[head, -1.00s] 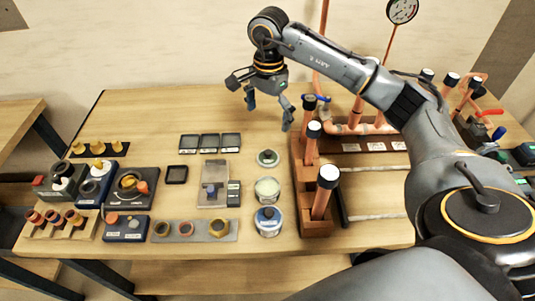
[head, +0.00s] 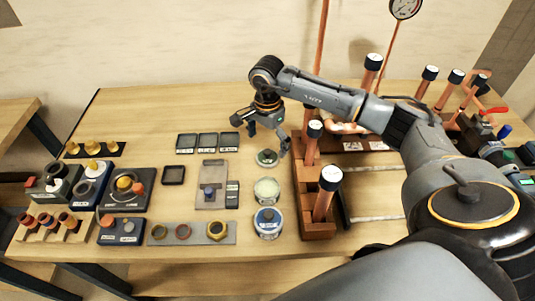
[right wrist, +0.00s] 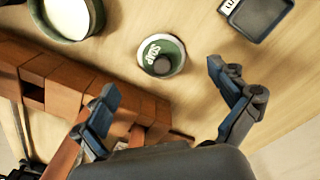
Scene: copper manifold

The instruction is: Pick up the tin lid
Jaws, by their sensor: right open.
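The tin lid (head: 267,157), a small round green and white disc with a dark centre, lies flat on the table behind the open tin (head: 267,190). In the right wrist view the lid (right wrist: 161,55) shows green with white lettering. My right gripper (head: 268,141) is open and empty, with its fingers pointing down just above and behind the lid. In the right wrist view its fingertips (right wrist: 163,83) are spread wide, and the lid appears between and beyond them, not touched. My left gripper is not in view.
A wooden rack (head: 318,228) with capped copper tubes stands close to the right of the lid. A blue-labelled tin (head: 267,222) is in front of the open tin. Small black trays (head: 208,142) and a grey scale (head: 211,173) lie to the left.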

